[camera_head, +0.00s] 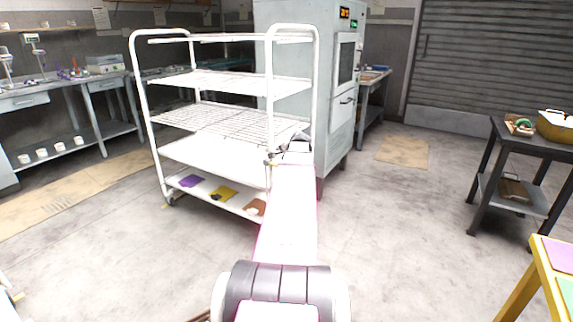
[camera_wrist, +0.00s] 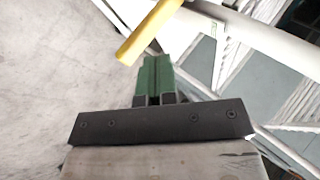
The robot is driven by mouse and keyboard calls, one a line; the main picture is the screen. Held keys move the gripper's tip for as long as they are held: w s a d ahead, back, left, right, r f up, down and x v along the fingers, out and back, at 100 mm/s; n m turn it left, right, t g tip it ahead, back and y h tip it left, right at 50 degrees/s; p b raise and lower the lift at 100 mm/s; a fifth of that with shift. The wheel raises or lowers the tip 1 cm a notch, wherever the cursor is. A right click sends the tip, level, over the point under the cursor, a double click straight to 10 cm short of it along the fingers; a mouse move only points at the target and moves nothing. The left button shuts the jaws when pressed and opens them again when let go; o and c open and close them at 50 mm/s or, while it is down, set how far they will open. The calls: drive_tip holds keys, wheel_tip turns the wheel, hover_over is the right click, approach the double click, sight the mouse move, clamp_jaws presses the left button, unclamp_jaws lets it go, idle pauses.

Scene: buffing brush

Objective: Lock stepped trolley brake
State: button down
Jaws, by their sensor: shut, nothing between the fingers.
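The stepped trolley (camera_head: 315,85) is a white tube frame with several shelves, standing left of centre in the head view. In the wrist view its white tubes and shelves (camera_wrist: 270,45) fill the upper right. A yellow bar (camera_wrist: 150,32), which looks like the brake lever, slants down from the top beside a white tube. My gripper (camera_wrist: 154,60) has green fingers, closed together and empty. The fingertips are right by the lower part of the yellow bar; I cannot tell whether they touch. In the head view my arm reaches the trolley's right side and hides part of it.
A tall grey machine (camera_head: 295,20) stands behind the trolley. A dark side table (camera_head: 540,145) with a yellow container (camera_head: 557,127) is at the right, and a yellow-framed stand (camera_head: 522,290) at the lower right. A workbench (camera_head: 60,92) lines the left wall. Floor between is clear.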

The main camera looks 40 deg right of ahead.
drive_tip(key=s+d+f+v, duration=0.1)
drive_tip(key=v, duration=0.9)
drive_tip(key=shift+a+r, duration=0.2)
drive_tip(key=shift+a, duration=0.05)
drive_tip(key=shift+s, duration=0.15)
